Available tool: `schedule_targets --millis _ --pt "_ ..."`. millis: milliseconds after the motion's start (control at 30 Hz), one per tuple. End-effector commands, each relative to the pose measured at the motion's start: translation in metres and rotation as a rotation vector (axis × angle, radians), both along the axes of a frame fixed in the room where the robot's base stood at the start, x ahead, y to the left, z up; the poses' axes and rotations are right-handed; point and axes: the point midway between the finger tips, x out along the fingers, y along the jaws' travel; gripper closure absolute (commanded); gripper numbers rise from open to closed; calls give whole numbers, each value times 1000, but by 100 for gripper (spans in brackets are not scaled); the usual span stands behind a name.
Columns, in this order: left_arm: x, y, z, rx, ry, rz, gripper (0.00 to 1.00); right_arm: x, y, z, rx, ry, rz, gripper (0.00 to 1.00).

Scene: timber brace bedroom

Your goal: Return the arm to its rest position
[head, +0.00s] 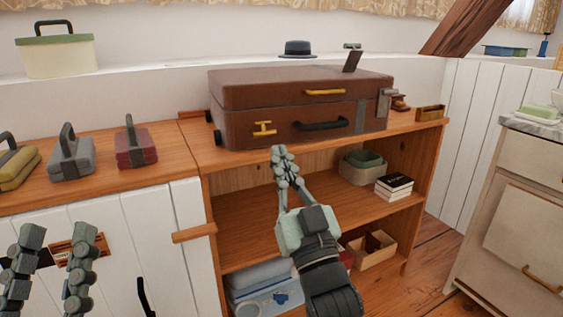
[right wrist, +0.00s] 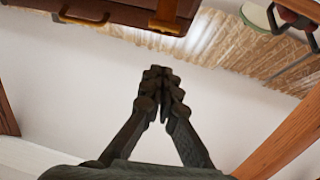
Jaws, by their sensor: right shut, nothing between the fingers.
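My right gripper (head: 279,152) is in the middle of the head view, in front of the open shelf unit and just below the brown suitcase (head: 230,122). Its fingers are shut with nothing between them; it also shows shut in the right wrist view (right wrist: 160,72). My left gripper (head: 52,240) is at the lower left of the head view, in front of the white cabinet doors. The suitcase is closed, with a black handle and brass fittings, and shows at the top of the right wrist view (right wrist: 128,14).
Several small handled cases, including a red one (head: 136,148), stand on the left top. A pale dresser (head: 525,215) stands at right. Some wooden floor (head: 440,255) is clear between.

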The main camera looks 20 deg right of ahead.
Motion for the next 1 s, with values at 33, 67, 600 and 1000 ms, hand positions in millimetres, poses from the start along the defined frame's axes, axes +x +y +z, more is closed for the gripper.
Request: schedule_targets --millis 33,67,600,1000 --pt "0 0 0 0 -1 0 60 0 0 0 0 0 0 100" --pt "0 0 0 0 -1 0 60 0 0 0 0 0 0 100" --pt "1 0 -1 0 2 1 60 -18 25 1 -17 -20 73 100" --pt "5 0 -3 11 25 3 60 -125 125 8 43 -69 427 100"
